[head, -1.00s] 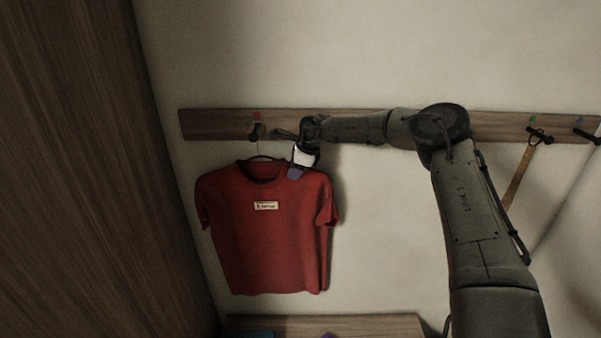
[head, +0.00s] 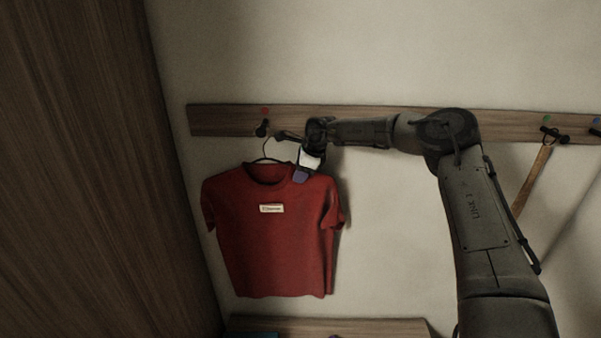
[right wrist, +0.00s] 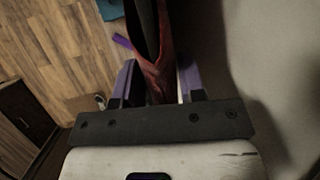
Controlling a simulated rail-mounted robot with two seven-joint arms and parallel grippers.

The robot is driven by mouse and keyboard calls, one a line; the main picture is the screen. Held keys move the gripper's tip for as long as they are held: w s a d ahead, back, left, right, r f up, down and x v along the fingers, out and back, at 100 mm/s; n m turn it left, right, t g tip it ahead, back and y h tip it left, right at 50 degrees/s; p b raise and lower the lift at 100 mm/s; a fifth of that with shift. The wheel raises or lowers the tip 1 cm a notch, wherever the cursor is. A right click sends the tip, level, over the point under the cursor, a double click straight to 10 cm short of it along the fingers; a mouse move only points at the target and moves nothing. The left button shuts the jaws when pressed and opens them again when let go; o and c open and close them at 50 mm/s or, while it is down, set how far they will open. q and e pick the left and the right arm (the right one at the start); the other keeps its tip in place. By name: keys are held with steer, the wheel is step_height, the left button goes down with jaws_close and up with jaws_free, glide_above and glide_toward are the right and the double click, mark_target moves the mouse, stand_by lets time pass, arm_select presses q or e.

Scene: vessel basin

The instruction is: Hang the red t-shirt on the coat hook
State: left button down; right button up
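The red t-shirt (head: 272,238) with a small white label hangs upright on a dark hanger (head: 265,158) against the wall. The hanger's wire rises to the black coat hook (head: 262,129) under a red mark and appears to be over it; the exact contact is too small to tell. My right gripper (head: 302,176) is at the shirt's right shoulder. In the right wrist view its purple fingers (right wrist: 158,85) stand apart on both sides of the red cloth (right wrist: 157,70), with gaps visible beside it. My left gripper is not in view.
The wooden rail (head: 375,113) runs along the wall, with more hooks (head: 553,134) at the right, one holding a brown strap (head: 532,180). A tall wooden panel (head: 90,180) stands close at the left. A bench (head: 380,327) lies below the shirt.

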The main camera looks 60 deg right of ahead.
steer(key=o, duration=0.4)
steer(key=shift+b+v, duration=1.7)
steer(key=shift+v, duration=5.2)
